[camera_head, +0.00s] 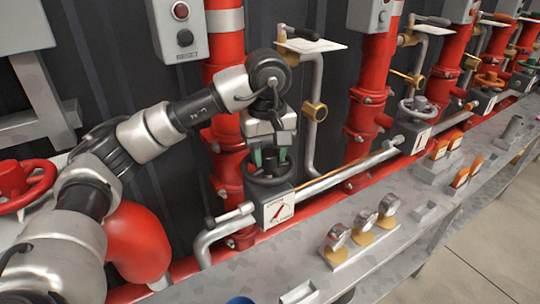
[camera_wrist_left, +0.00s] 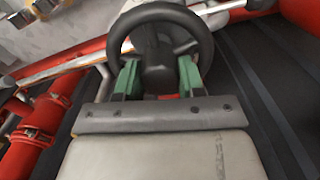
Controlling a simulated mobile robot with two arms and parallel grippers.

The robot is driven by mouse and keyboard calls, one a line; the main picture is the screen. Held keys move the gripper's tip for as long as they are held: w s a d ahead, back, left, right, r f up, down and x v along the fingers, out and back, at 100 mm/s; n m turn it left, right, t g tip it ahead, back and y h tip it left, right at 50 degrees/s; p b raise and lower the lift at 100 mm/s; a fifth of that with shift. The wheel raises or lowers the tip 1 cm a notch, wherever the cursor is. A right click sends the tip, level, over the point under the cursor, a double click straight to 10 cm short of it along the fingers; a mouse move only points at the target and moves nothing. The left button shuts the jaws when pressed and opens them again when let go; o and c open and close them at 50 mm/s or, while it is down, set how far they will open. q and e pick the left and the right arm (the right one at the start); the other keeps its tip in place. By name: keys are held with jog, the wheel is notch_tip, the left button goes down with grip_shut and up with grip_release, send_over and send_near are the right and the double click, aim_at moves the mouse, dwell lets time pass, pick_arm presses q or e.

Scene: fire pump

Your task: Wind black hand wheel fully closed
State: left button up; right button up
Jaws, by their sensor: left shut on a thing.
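The black hand wheel (camera_head: 264,180) sits on top of a grey valve body in front of a red vertical pipe. A white plate with a red pointer (camera_head: 278,209) is on the front of that valve. My left gripper (camera_head: 268,158) comes down on the wheel from above, its green fingers at the wheel's hub. In the left wrist view the black wheel (camera_wrist_left: 158,14) fills the top middle, and the left gripper's green fingers (camera_wrist_left: 160,76) stand on both sides of the dark hub, shut on it. My right gripper is not in view.
A red hand wheel (camera_head: 22,186) is at the left. A grey control box (camera_head: 180,30) hangs above the black wheel.

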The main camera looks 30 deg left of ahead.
pick_arm(q)
jog(key=m, duration=0.2)
jog(key=shift+s+a+m, duration=0.1)
jog(key=shift+m, duration=0.3)
jog(key=shift+f, duration=0.1)
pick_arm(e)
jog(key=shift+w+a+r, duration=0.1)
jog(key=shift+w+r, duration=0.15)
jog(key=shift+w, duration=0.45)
pick_arm(q)
jog(key=m+b, duration=0.1)
jog(key=m, duration=0.1)
jog(key=shift+m, duration=0.4)
jog(key=m, duration=0.5)
jog(key=shift+b, duration=0.3)
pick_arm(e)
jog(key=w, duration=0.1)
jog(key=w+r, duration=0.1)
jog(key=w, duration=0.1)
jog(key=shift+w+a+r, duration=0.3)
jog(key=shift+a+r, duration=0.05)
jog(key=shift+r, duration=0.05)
pick_arm(q)
jog(key=o, duration=1.1)
jog(key=shift+f, duration=0.1)
